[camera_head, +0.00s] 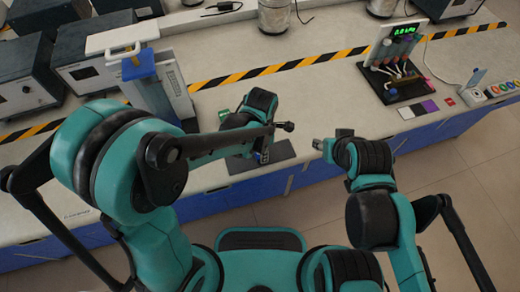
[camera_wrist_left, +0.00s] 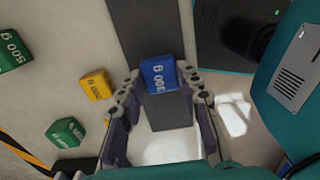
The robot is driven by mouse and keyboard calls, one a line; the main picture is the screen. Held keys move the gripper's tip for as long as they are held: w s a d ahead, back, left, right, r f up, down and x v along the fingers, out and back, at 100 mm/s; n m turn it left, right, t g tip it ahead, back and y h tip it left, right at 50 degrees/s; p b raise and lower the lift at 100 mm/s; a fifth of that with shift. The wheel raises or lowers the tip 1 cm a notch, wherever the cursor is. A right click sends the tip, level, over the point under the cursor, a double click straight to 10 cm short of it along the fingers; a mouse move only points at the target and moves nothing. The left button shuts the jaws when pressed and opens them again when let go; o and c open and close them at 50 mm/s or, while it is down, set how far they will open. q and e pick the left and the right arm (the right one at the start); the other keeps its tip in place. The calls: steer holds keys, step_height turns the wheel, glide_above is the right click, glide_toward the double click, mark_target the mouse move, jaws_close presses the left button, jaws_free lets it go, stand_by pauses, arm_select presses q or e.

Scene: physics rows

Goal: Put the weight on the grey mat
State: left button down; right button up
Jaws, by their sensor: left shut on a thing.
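The blue weight (camera_wrist_left: 163,76), marked 300 g, sits between the fingertips of my left gripper (camera_wrist_left: 159,91), which is shut on it. The dark grey mat (camera_wrist_left: 146,22) lies behind and below the weight in the left wrist view; I cannot tell whether the weight touches it. In the head view my left gripper (camera_head: 262,156) is over the grey mat (camera_head: 283,150) near the bench's front edge, and the arm hides most of the weight. My right gripper (camera_head: 318,145) is at the front edge, seen from above; its fingers are unclear.
A yellow weight (camera_wrist_left: 96,85), a green weight (camera_wrist_left: 66,132) and a green 500 g weight (camera_wrist_left: 12,50) stand beside the mat. A board with a display (camera_head: 392,45) stands at the right. A column device (camera_head: 158,88) stands at the left. Striped tape (camera_head: 270,69) crosses the bench.

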arm_select(q)
steer(key=c, duration=1.1)
jaws_free()
steer(key=shift+w+a+f, duration=0.1)
steer(key=shift+a+f, duration=0.1)
steer(key=shift+o, duration=0.2)
steer(key=shift+d, duration=0.1)
steer(key=shift+r, duration=0.25)
step_height(320, 180, up, 12)
steer(key=p, duration=0.5)
steer(key=s+a+r+m+t, duration=0.2)
steer(key=a+r+m+t, duration=0.1)
steer(key=a+m, duration=0.6)
steer(key=s+a+r+m+t, duration=0.3)
steer(key=a+m, duration=0.6)
steer(key=m, duration=0.3)
steer(key=shift+r+m+t, duration=0.3)
steer(key=shift+r+t, duration=0.2)
steer(key=shift+t, duration=0.1)
steer(key=shift+s, duration=0.15)
